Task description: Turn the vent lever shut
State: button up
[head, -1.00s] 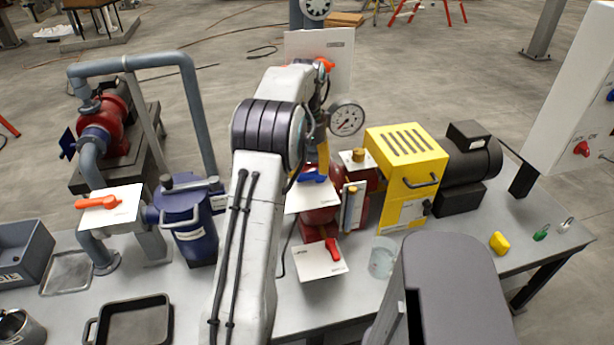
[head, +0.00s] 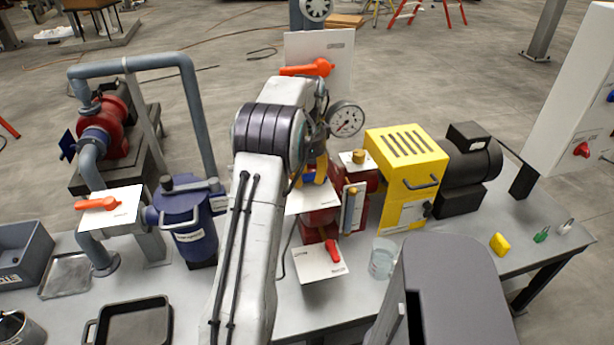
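Several levers are in the head view, and their labels are too small to read, so I cannot tell which is the vent lever. A blue lever (head: 308,178) sits on a white plate behind my forearm, partly covered. An orange lever (head: 308,69) lies sideways on the upright white panel at the back. Another orange lever (head: 98,204) is on the left plate, and a red lever (head: 333,250) is on the low front plate. My gripper is mostly hidden behind my arm; a yellow-orange part (head: 321,168), possibly a finger, shows in front of the blue lever. Its opening and any contact are unclear.
A pressure gauge (head: 346,119) stands just right of my arm. A yellow guard box (head: 405,172) and a black motor (head: 466,165) are further right. A blue canister (head: 192,228) and a black tray (head: 133,324) are left. A clear beaker (head: 382,262) stands at the front.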

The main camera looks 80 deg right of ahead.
grip_shut()
jog(key=shift+a, duration=0.1)
jog(key=shift+s+a+n+p, duration=0.2)
jog(key=shift+s+n+p, duration=0.6)
jog(key=shift+n, duration=2.2)
jog(key=shift+s+a+n+p, duration=0.2)
jog(key=shift+s+n+p, duration=0.55)
jog(key=shift+n, duration=2.25)
jog(key=shift+s+a+n+p, duration=0.2)
jog(key=shift+s+n+p, duration=0.6)
jog(key=shift+n, duration=2.2)
jog(key=shift+s+f+b, duration=0.1)
jog(key=shift+s+b, duration=0.15)
jog(key=shift+b, duration=0.05)
jog(key=o, duration=0.5)
grip_release()
jog(key=shift+d, duration=0.1)
